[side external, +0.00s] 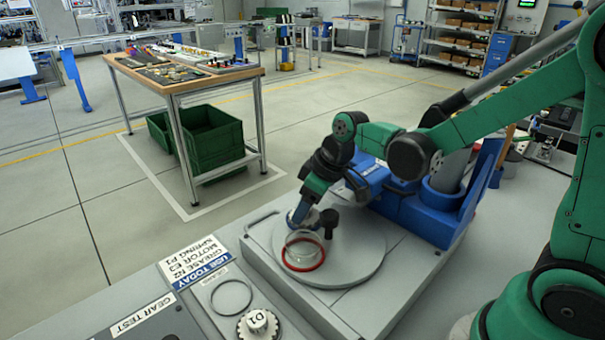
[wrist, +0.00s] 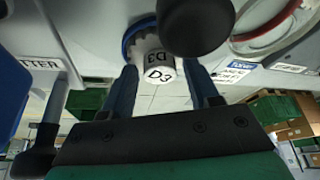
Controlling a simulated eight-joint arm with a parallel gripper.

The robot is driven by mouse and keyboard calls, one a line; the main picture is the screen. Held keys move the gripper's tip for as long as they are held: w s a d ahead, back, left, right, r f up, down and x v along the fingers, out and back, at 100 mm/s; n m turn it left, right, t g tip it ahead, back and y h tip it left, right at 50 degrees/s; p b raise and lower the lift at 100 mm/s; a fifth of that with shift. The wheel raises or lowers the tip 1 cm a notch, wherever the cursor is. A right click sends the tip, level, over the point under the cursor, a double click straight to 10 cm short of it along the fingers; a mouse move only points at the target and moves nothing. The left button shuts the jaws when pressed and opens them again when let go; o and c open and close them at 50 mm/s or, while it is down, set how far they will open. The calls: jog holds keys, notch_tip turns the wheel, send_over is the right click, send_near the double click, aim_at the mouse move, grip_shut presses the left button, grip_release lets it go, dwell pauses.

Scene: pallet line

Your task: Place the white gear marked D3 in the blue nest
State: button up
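The white gear marked D3 (wrist: 159,73) shows in the wrist view between my two blue fingers. Its toothed end sits at a blue ring (wrist: 127,42), which looks like the blue nest; how deep it sits is unclear. My gripper (wrist: 160,65) has a finger on each side of the gear's hub, with narrow gaps seeming to show, so it looks open around the gear. In the side view, my gripper (side external: 302,212) is low over the round grey turntable (side external: 350,262), and hides most of the gear and blue nest there.
A red-rimmed nest (side external: 303,266) and a black knob (side external: 329,222) stand close to my gripper on the turntable. A white gear marked D1 (side external: 257,322) and an empty ring (side external: 231,298) are on the panel at the front left.

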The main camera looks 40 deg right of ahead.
jog(key=shift+o, duration=0.2)
jog(key=shift+r, duration=0.2)
jog(key=v, duration=1.2)
jog(key=s+a+f+m+t+h, duration=0.1)
jog(key=s+f+m+t, duration=0.2)
jog(key=s+f+m, duration=0.1)
jog(key=shift+s+f+h, duration=0.2)
jog(key=shift+f+h, duration=0.2)
jog(key=shift+f, duration=0.2)
jog(key=shift+o, duration=0.3)
